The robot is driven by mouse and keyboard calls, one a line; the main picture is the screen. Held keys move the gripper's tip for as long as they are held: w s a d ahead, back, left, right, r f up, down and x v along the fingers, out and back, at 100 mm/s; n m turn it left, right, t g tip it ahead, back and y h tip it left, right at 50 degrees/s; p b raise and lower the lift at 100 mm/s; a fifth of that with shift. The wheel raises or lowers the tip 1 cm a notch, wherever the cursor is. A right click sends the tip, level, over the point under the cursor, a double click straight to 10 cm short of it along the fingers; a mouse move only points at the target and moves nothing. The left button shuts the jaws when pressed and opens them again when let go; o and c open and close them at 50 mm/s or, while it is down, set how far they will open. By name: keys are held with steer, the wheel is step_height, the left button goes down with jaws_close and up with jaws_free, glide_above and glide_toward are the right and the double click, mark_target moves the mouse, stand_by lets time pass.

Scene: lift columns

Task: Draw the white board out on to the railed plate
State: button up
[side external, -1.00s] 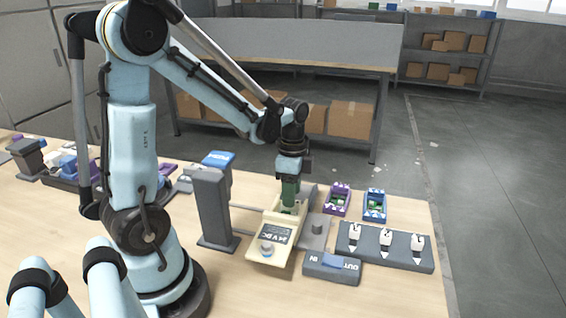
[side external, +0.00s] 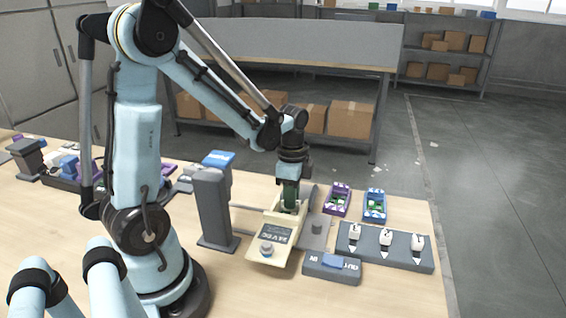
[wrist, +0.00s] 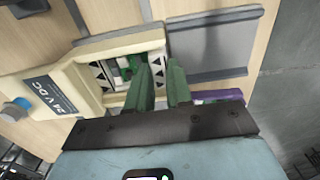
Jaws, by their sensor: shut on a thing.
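My gripper (side external: 290,205) reaches down into the cream fixture marked 24 V DC (side external: 270,240), and its green fingers also show in the wrist view (wrist: 160,72). The fingers are shut on the white board, whose held edge is mostly hidden by them. In the wrist view the white board (wrist: 104,76), with black triangles and green parts, lies in the open end of the cream fixture. The grey railed plate (wrist: 210,42) lies beside the fixture, to the right in the wrist view; in the side view it is partly hidden (side external: 313,240).
A purple tray (side external: 337,200) and a blue tray (side external: 374,206) with green boards stand to the right. A grey post (side external: 213,210) stands left of the fixture.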

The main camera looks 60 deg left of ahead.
steer(key=shift+w+a, duration=3.45)
steer(key=shift+a, duration=0.05)
steer(key=o, duration=0.7)
steer(key=shift+o, duration=0.2)
step_height(320, 180, up, 6)
steer(key=shift+d, duration=0.1)
steer(key=s+d+r+n+t, duration=0.2)
steer(key=s+d+n+t, duration=0.1)
steer(key=d, duration=0.5)
steer(key=s+d+r+n+t, duration=0.2)
steer(key=s+d+n+t, duration=0.2)
steer(key=d, duration=0.5)
steer(key=s+n, duration=0.2)
steer(key=s, duration=0.1)
steer(key=shift+r, duration=0.25)
